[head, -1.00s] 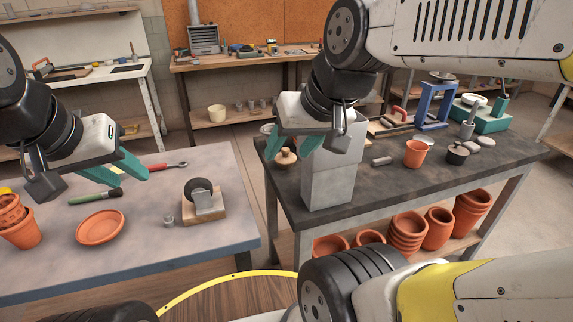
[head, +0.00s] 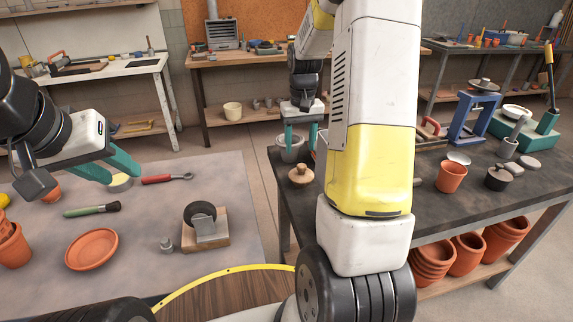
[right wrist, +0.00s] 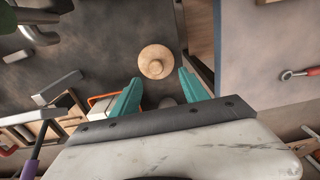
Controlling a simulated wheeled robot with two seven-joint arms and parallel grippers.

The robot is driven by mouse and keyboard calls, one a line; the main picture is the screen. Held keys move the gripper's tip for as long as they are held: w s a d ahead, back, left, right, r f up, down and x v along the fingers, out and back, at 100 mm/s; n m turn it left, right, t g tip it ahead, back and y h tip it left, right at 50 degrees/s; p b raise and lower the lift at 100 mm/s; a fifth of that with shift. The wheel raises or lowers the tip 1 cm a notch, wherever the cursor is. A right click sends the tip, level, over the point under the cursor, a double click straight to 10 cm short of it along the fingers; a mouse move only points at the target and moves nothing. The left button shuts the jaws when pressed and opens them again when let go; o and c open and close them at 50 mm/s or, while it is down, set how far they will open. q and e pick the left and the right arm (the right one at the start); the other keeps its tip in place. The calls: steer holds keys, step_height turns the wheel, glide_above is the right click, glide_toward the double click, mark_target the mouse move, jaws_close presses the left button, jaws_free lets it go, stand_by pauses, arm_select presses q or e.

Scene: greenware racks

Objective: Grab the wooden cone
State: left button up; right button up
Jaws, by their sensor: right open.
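The wooden cone (head: 301,175) is a pale, round wooden piece with a small knob-like top. It stands near the left end of the dark worktable. In the right wrist view the cone (right wrist: 156,62) is seen from above, just beyond the fingertips and roughly centred between them. My right gripper (head: 301,145) is open and empty, with teal fingers spread, behind the cone in the head view; it also shows in the right wrist view (right wrist: 159,83).
A grey pot (head: 287,154) shows by my right fingers. The dark table (head: 447,210) also bears a terracotta pot (head: 451,177), a dark jar (head: 497,179) and a blue frame (head: 471,117). My right arm hides its middle. The left table holds a terracotta saucer (head: 92,249) and a brush (head: 92,209).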

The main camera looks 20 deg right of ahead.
mark_target(302, 165)
steer(key=f, duration=0.6)
steer(key=d+f, duration=0.1)
steer(key=f, duration=0.2)
steer(key=shift+w, duration=0.2)
jaws_close()
